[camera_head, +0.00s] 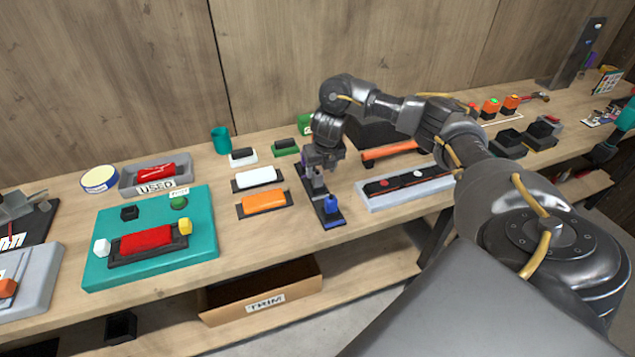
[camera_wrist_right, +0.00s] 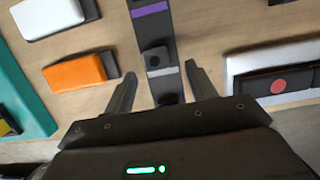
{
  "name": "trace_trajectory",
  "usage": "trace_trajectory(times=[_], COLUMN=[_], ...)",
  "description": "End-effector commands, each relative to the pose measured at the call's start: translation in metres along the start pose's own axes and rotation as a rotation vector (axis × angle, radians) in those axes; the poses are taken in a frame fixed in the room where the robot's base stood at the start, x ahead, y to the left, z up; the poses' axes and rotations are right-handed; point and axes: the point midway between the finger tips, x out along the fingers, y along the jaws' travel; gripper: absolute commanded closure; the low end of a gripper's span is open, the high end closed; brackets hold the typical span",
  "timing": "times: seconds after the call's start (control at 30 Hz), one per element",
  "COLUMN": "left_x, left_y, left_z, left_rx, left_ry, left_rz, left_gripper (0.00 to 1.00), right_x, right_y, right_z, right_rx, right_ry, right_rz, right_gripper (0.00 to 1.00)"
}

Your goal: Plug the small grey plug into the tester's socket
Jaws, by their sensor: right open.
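A dark strip (camera_head: 331,217) lies on the bench with a blue plug-like piece (camera_head: 331,203) at its near end. In the right wrist view the strip (camera_wrist_right: 149,27) has a purple band, a grey band and, between them, a small dark knobbed block (camera_wrist_right: 155,58), perhaps the small grey plug. My right gripper (camera_head: 317,188) is over the strip. In the wrist view its fingers (camera_wrist_right: 160,75) are apart on either side of the strip, near the grey band, with nothing between them. I cannot tell which item is the tester, and its socket is not identifiable. My left gripper is not in view.
White (camera_head: 257,178) and orange (camera_head: 264,201) blocks on dark bases lie left of the strip. A light tray (camera_head: 378,204) lies to the right. A teal mat (camera_head: 200,237) with a red block and a grey "USED" tray (camera_head: 129,186) are further left.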

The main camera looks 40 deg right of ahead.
Motion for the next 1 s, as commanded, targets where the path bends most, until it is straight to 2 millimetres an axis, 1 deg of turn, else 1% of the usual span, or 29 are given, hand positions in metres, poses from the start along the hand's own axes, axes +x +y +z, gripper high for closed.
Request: trace_trajectory(times=[0.07,0.27,0.4,0.5,0.7,0.73,0.77,1.0], left_x=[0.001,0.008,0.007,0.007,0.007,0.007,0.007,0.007], left_y=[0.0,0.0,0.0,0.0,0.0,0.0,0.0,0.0], left_z=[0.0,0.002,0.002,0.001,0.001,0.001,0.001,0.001], left_rx=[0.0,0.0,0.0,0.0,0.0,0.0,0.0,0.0], left_ry=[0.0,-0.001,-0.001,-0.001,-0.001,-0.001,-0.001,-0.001], left_rz=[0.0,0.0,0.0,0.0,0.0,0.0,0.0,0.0], left_gripper=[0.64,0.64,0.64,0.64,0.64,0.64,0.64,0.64], right_x=[0.003,0.032,0.046,0.051,0.051,0.051,0.051,0.051], right_y=[0.001,0.005,0.004,0.004,0.004,0.004,0.004,0.004], right_z=[0.0,0.001,0.002,0.003,0.003,0.003,0.003,0.003], right_rx=[0.001,0.003,0.003,0.001,0.001,0.0,0.0,0.0], right_ry=[0.0,0.004,0.002,0.001,0.0,0.0,-0.001,-0.001], right_rz=[0.001,0.002,0.0,0.001,0.001,0.001,0.001,0.001], right_gripper=[0.44,0.44,0.44,0.44,0.44,0.45,0.49,0.8])
